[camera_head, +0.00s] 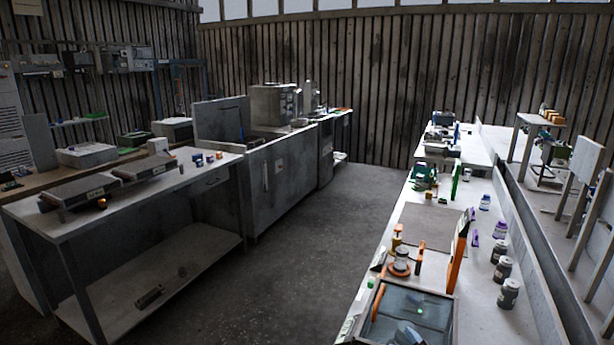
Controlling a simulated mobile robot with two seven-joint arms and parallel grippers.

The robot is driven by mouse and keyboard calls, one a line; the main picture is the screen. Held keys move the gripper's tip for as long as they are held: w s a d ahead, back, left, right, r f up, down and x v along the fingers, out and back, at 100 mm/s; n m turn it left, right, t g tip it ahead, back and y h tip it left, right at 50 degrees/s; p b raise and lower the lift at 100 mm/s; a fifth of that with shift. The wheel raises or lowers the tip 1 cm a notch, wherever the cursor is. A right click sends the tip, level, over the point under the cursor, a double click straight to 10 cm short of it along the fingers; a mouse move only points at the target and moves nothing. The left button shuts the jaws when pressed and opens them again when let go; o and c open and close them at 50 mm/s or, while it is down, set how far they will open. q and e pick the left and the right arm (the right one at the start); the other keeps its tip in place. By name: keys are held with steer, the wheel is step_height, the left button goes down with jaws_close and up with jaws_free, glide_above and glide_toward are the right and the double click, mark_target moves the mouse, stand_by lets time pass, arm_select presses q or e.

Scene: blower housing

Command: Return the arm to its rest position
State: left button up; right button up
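Neither of my arms and neither of my grippers can be made out in the head view. The white workbench (478,272) runs along the right side. At its near end is a dark glass-topped box (392,312) with an orange edge. A grey-blue object (408,333) shows at the box, cut off by the bottom edge; I cannot tell what it is. Behind the box are an orange upright part (457,255) and a small round orange-and-white piece (400,262). A green part (425,178) stands farther back.
Several dark jars (508,293) line the bench's right side. A grey mat (428,226) lies mid-bench. A lower table (75,218) with two flat devices stands at left, with grey cabinets (280,175) behind it. The concrete floor (310,250) between is clear.

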steer(key=s+d+f+m+g+h, duration=0.1)
steer(key=s+d+f+m+g, duration=0.25)
steer(key=s, duration=0.55)
steer(key=s+d+f+m+g, duration=0.3)
steer(key=s+m+g, duration=0.15)
steer(key=s, duration=0.45)
steer(key=s+d+f+m+g+h, duration=0.1)
steer(key=s+d+f+m+g, duration=0.25)
steer(key=s, duration=0.55)
steer(key=w+f+n+t+b, duration=0.1)
steer(key=w+f+t+b, duration=0.2)
steer(key=f, duration=0.7)
steer(key=w+f+t+b, duration=0.3)
steer(key=f+b, duration=0.4)
steer(key=f, duration=0.3)
steer(key=shift+w+a+n, duration=0.35)
steer(key=shift+w, duration=0.2)
